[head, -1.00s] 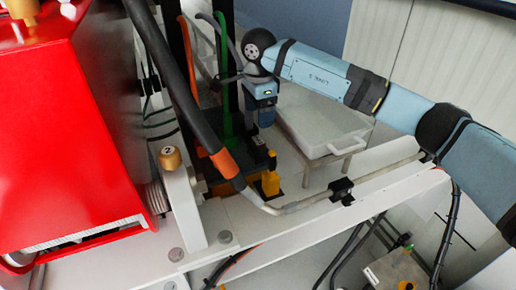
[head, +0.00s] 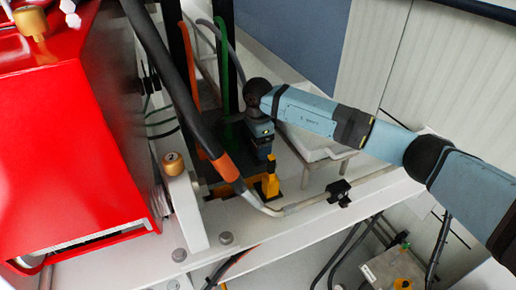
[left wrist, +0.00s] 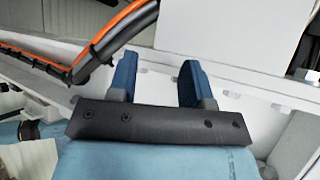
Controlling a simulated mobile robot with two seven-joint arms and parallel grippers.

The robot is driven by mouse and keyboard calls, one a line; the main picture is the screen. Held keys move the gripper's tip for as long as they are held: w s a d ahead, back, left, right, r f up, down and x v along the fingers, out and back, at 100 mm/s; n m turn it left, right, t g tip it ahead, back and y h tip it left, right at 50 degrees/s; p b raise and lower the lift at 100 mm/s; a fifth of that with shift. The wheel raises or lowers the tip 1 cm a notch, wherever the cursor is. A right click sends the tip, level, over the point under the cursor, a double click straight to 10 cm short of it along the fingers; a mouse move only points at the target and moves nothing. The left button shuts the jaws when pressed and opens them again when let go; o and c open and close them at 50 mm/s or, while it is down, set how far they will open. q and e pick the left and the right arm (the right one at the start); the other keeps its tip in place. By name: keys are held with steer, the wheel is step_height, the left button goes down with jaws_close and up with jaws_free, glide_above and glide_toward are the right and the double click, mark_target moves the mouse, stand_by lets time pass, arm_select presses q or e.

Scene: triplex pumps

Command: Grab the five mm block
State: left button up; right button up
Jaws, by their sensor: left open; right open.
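A small yellow block-like piece (head: 268,185) with dark parts stands on a dark and orange base behind the white beam. I see no label, so I cannot tell if it is the five mm block. My right gripper (head: 264,152) comes down from the upper right, with its end just above the yellow piece. Its fingertips are small and dark here, and I cannot tell if they touch the piece. My left gripper (left wrist: 158,77) shows only in the left wrist view, with two blue fingers apart and nothing held between them.
A thick black hose (head: 172,75) with an orange end crosses left of my right gripper. A white beam (head: 310,215) runs in front. A red housing (head: 70,140) fills the left.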

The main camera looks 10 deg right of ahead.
steer(key=c, duration=1)
steer(key=shift+r, duration=0.1)
